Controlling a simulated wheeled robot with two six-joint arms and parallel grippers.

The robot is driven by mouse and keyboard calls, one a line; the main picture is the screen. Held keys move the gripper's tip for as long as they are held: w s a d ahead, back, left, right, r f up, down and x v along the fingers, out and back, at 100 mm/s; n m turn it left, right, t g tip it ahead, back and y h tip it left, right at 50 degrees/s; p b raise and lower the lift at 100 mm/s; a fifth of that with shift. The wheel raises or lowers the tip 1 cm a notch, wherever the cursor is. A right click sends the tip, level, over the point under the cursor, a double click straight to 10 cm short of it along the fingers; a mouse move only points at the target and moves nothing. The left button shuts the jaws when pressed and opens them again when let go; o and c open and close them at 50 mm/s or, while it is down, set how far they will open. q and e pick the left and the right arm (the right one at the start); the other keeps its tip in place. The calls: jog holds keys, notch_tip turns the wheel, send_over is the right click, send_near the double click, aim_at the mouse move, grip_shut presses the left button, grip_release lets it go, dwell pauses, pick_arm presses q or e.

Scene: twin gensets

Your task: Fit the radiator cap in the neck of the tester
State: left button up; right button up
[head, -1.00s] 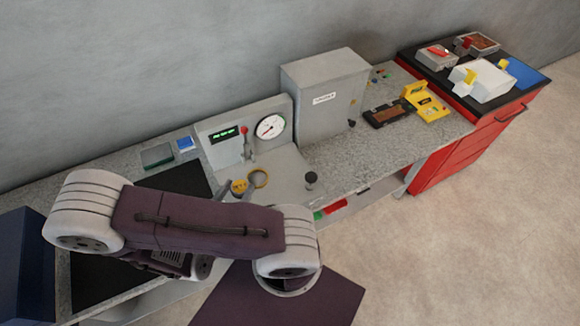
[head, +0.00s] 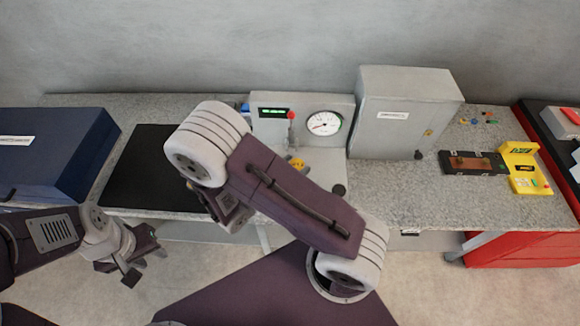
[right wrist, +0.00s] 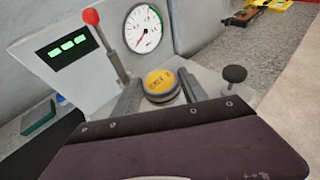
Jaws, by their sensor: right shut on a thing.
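The yellow-topped radiator cap (right wrist: 161,82) sits between the two fingers of my right gripper (right wrist: 160,90), which is shut on it. Its yellow top also shows in the head view (head: 296,163), beside my right arm. The tester (right wrist: 90,45) is a grey unit with a green display, a round gauge (head: 323,124) and a red-knobbed lever (head: 291,128). The cap is in front of the tester's panel, over its base. The neck cannot be made out; whether the cap touches it I cannot tell. My left gripper (head: 146,265) is open and empty at the lower left, away from the bench.
A black knob (right wrist: 234,74) stands right of the cap. A grey cabinet (head: 405,115) is right of the tester. A black mat (head: 150,165) and a blue case (head: 55,155) lie left. A yellow device (head: 523,168) is at the right.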

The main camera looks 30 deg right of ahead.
jog(key=w+f, duration=0.1)
jog(key=w, duration=0.1)
jog(key=w+f, duration=0.1)
jog(key=w, duration=0.1)
jog(key=w+d+f, duration=0.1)
jog(key=w, duration=0.1)
jog(key=shift+f, duration=2.4)
jog(key=o, duration=1.4)
